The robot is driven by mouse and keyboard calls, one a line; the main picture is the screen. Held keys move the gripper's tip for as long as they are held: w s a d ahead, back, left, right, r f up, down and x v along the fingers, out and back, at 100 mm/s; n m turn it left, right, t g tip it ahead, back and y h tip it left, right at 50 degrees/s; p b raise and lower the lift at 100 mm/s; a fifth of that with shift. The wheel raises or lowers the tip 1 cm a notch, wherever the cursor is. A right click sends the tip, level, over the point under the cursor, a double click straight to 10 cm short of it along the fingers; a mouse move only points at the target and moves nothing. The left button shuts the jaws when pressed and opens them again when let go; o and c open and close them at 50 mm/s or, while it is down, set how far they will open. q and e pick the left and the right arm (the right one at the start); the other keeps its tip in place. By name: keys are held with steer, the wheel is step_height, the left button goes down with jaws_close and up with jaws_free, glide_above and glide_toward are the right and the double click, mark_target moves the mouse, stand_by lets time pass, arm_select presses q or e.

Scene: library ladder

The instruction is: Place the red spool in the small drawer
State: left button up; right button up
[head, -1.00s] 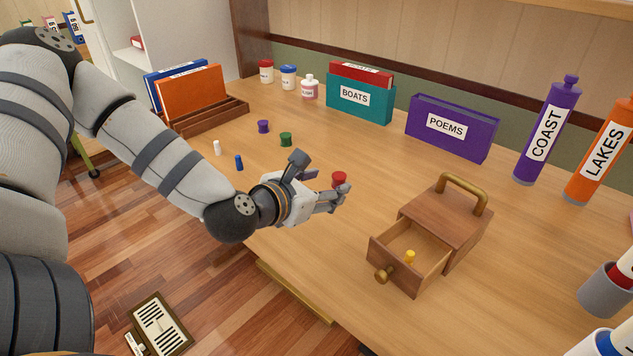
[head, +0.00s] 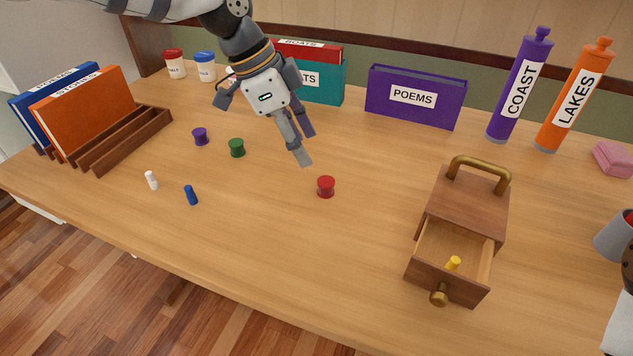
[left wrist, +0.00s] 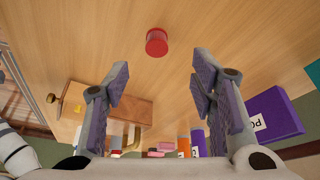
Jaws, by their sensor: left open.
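The red spool (head: 326,187) stands upright on the table, left of the small wooden drawer box. It also shows in the left wrist view (left wrist: 157,42), ahead of the fingers. My left gripper (head: 305,146) is open and empty, above and behind the spool in the head view, pointing down toward it and apart from it. The small drawer (head: 447,281) is pulled out of its box (head: 466,208), which has a brass handle on top. A yellow peg (head: 453,263) stands in the drawer. My right gripper does not show.
Green (head: 237,148) and purple (head: 200,137) spools, a blue peg (head: 191,195) and a white peg (head: 152,180) stand to the left. The purple POEMS box (head: 415,97) is at the back. Table between spool and drawer is clear.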

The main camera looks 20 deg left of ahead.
mark_target(323, 181)
arm_select(q)
steer(key=x, duration=0.9)
steer(key=shift+s+d+f+b, duration=0.15)
steer(key=shift+d+f+b, duration=0.15)
steer(key=shift+f, duration=0.05)
steer(key=c, duration=0.9)
steer(key=shift+c, duration=0.5)
